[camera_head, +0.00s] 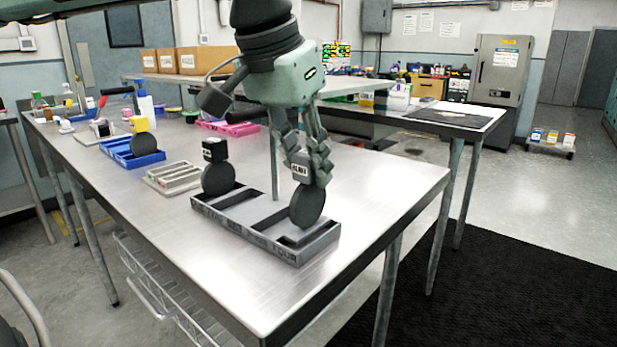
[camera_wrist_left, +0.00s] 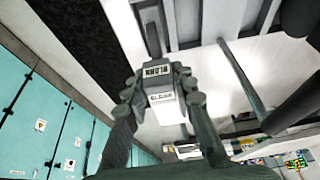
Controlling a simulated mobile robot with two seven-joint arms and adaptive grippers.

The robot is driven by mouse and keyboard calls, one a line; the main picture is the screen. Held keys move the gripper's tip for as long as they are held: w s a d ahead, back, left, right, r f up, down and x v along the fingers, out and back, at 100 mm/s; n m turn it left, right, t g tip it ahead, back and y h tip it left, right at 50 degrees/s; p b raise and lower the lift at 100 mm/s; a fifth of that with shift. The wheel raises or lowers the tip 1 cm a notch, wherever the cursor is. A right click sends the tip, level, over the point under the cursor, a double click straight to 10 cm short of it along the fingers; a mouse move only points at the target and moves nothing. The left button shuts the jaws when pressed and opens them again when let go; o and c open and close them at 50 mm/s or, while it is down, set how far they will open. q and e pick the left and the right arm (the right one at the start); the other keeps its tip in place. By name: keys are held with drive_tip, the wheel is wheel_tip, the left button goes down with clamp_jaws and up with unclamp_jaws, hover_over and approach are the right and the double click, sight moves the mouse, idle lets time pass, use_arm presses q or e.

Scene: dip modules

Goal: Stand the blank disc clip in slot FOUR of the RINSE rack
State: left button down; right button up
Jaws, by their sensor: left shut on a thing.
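The blank disc clip is a grey clip block (camera_head: 300,166) with a printed label and a dark round disc (camera_head: 307,207) hanging below it. My left gripper (camera_head: 306,160) is shut on the block and holds the clip upright. The block (camera_wrist_left: 159,78) and the disc edge (camera_wrist_left: 152,40) also show in the left wrist view. The grey RINSE rack (camera_head: 285,250) stands near the table's right end. The disc's lower edge is at its right-end compartment, by the word FOUR. I cannot tell whether it touches the bottom. My right gripper is not in view.
Another disc clip (camera_head: 216,170) with a black block stands at the rack's left end. A pale slotted tray (camera_head: 174,178), a blue rack (camera_head: 131,153) with a yellow-topped disc clip and a pink tray (camera_head: 228,127) lie farther back. The table right of the rack is clear.

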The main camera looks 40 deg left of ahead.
use_arm(q)
drive_tip(key=shift+f, duration=1)
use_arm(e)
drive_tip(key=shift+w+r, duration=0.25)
use_arm(q)
drive_tip(key=c, duration=1.3)
unclamp_jaws()
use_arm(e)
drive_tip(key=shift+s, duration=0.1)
use_arm(q)
drive_tip(key=shift+r, duration=0.5)
drive_tip(key=shift+p+v, duration=0.35)
drive_tip(key=shift+v, duration=5.25)
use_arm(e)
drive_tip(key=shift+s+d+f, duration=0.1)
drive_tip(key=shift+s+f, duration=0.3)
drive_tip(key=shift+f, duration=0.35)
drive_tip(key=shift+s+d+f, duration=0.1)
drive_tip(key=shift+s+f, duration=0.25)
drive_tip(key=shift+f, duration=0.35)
